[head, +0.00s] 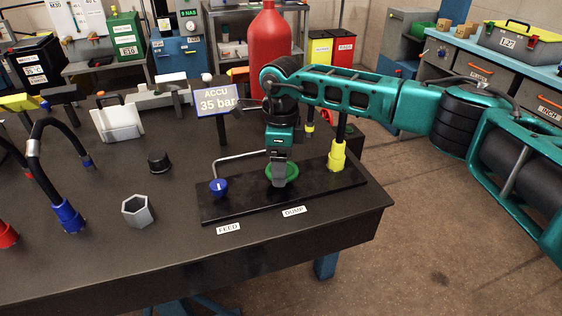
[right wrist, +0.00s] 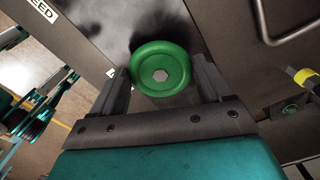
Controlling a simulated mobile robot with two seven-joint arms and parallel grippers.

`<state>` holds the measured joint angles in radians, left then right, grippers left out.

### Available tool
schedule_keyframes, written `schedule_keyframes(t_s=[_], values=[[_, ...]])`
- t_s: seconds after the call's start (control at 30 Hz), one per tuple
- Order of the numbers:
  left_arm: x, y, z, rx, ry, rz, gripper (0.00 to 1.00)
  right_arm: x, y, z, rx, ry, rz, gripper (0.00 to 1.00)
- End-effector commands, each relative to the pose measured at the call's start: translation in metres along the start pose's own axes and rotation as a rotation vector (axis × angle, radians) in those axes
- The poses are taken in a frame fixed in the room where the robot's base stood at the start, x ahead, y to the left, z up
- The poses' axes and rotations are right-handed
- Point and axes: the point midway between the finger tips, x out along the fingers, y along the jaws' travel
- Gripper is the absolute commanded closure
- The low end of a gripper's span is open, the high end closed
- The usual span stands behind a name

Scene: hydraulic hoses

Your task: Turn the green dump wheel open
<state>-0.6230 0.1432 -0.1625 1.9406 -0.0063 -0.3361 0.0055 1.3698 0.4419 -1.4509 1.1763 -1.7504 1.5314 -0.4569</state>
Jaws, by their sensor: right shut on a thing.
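The green dump wheel (head: 291,173) sits on the black base plate (head: 345,182), behind the DUMP label (head: 294,211). My right gripper (head: 279,180) comes down over it from above and hides part of it in the head view. In the right wrist view the whole round wheel (right wrist: 160,68), with a pale hexagonal hub, lies between the two dark fingers (right wrist: 162,82). The fingers are shut on opposite sides of its rim. How far the wheel is turned cannot be told. My left gripper is not in view.
A yellow-collared post (head: 337,156) stands close on the right. Behind are the "ACCU 35 bar" sign (head: 217,99) and a red cylinder (head: 268,45).

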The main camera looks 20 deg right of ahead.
Motion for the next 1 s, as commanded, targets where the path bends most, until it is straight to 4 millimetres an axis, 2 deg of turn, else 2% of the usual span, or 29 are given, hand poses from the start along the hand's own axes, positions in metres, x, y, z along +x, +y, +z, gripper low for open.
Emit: schedule_keyframes(t_s=[0.67, 0.7, 0.9, 1.0], values=[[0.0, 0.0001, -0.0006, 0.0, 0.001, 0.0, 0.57, -0.0016, -0.0012, -0.0001, 0.07, -0.001, -0.003, 0.53], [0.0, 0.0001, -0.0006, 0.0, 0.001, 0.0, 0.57, -0.0016, -0.0012, -0.0001, 0.07, -0.001, -0.003, 0.21], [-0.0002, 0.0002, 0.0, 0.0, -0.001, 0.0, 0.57, -0.001, -0.0009, -0.0001, 0.068, -0.001, -0.002, 0.02], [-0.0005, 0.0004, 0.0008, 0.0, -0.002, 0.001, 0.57, -0.0007, -0.0007, -0.0001, 0.067, 0.0, -0.001, 0.0]])
